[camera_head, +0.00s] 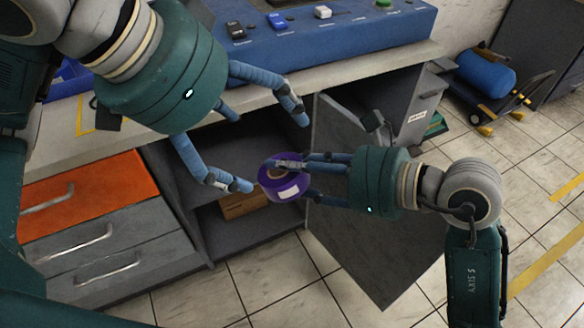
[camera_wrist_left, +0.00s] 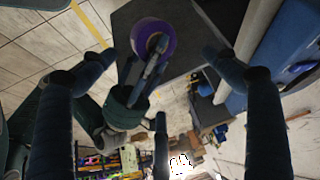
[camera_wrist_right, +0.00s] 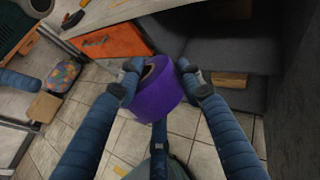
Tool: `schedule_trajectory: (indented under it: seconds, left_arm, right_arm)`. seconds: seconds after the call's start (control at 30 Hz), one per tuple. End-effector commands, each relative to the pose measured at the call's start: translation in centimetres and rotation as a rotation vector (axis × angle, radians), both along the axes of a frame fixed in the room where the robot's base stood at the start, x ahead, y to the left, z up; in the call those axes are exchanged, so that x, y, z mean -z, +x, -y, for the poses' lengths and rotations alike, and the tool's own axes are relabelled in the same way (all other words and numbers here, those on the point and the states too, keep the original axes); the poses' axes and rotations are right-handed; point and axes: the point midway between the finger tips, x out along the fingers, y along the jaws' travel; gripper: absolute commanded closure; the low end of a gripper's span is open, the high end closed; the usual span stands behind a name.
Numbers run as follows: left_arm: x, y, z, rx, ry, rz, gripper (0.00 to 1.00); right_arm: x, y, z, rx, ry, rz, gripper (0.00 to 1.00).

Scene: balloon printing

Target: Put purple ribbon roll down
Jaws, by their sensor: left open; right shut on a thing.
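The purple ribbon roll (camera_head: 283,180) is in my right gripper (camera_head: 290,178), in front of the open cabinet. In the right wrist view the roll (camera_wrist_right: 157,92) sits between the fingers, with its core hole facing up and away. My left gripper (camera_head: 268,155) is open and empty, up and to the left of the roll, with its fingers spread around the space beside it. The left wrist view also shows the roll (camera_wrist_left: 152,38) beyond the open left fingers.
The cabinet door (camera_head: 370,230) stands open to the right of the roll. A cardboard box (camera_head: 240,203) lies inside the cabinet. An orange drawer (camera_head: 85,193) is at the left. A blue machine (camera_head: 330,30) stands on the counter. A blue cylinder (camera_head: 485,73) rests on a cart at the right.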

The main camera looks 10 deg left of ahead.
Motion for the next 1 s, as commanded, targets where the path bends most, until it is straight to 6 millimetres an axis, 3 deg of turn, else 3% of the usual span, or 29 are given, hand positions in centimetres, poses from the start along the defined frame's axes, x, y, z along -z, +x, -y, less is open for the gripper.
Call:
schedule_trajectory:
  seconds: [0.2, 0.33, 0.47, 0.53, 0.63, 0.77, 1.0]
  left_arm:
    - [1.9, 5.4, 0.9, -0.015, -0.126, 0.105, 0.13]
    - [4.0, 10.0, -0.7, -0.086, -0.178, 0.213, 0.13]
    - [8.1, 13.2, -3.0, -0.177, -0.185, 0.262, 0.13]
    - [11.5, 14.0, -3.8, -0.223, -0.183, 0.252, 0.13]
    - [16.9, 14.0, -4.4, -0.281, -0.181, 0.205, 0.13]
    - [23.9, 12.5, -5.0, -0.348, -0.163, 0.129, 0.13]
    - [35.4, 6.6, -6.8, -0.458, -0.079, -0.011, 0.13]
  right_arm:
    - [0.0, 0.0, 0.0, 0.0, 0.001, 0.0, 1.0]
    - [0.0, 0.0, 0.0, 0.0, 0.001, 0.0, 1.0]
    - [0.0, 0.0, 0.0, 0.0, 0.001, 0.0, 1.0]
    - [0.0, 0.0, 0.0, 0.0, 0.001, 0.0, 1.0]
    - [0.0, 0.0, 0.0, 0.0, 0.001, 0.0, 1.0]
    - [0.0, 0.0, 0.0, 0.0, 0.001, 0.0, 1.0]
    - [0.0, 0.0, 0.0, 0.0, 0.001, 0.0, 1.0]
